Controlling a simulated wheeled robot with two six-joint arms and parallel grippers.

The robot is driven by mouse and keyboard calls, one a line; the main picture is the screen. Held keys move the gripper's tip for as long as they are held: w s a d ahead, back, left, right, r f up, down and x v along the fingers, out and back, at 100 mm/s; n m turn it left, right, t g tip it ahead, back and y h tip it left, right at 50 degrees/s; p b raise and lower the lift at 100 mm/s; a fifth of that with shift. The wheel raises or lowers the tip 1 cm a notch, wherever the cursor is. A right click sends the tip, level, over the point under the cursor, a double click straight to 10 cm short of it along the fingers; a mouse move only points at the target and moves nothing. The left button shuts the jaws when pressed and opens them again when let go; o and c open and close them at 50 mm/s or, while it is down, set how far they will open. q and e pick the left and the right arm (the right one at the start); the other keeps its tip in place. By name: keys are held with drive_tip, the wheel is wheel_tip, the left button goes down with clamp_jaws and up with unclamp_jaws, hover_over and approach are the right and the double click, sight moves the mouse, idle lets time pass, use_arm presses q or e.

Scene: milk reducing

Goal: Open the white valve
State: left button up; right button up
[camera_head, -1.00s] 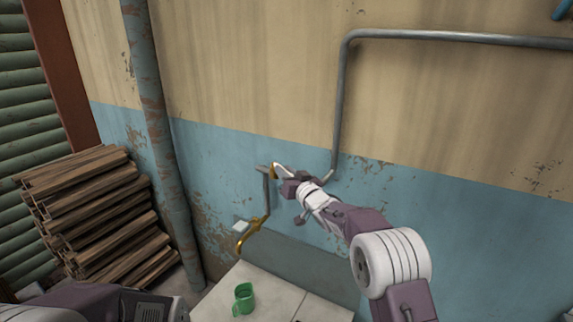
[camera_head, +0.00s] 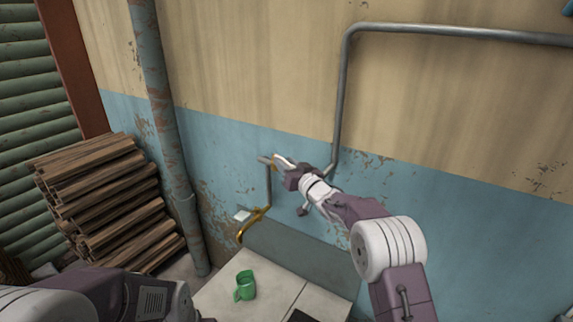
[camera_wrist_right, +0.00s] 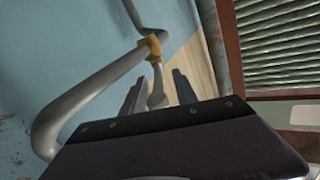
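A small white flat piece, which looks like the white valve handle (camera_head: 242,216), sits beside the brass tap (camera_head: 252,222) on the wall above the counter. A grey pipe (camera_head: 268,185) rises from the tap and bends at the top. My right gripper (camera_head: 282,163) is at that upper bend, above and to the right of the white piece. In the right wrist view its two fingers (camera_wrist_right: 159,90) are apart, with a short grey pipe end (camera_wrist_right: 157,92) showing between them below a yellow fitting (camera_wrist_right: 150,46). I cannot tell whether they touch it. My left gripper is out of view.
A green mug (camera_head: 246,284) stands on the pale tiled counter (camera_head: 222,300) below the tap. A wood stack (camera_head: 105,200) and a rusty vertical pipe (camera_head: 167,140) are on the left. A larger grey pipe (camera_head: 341,100) runs up the wall on the right.

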drive_tip(key=shift+s, duration=0.15)
drive_tip(key=b+v, duration=0.1)
drive_tip(key=v, duration=0.8)
drive_tip(key=shift+b, duration=0.3)
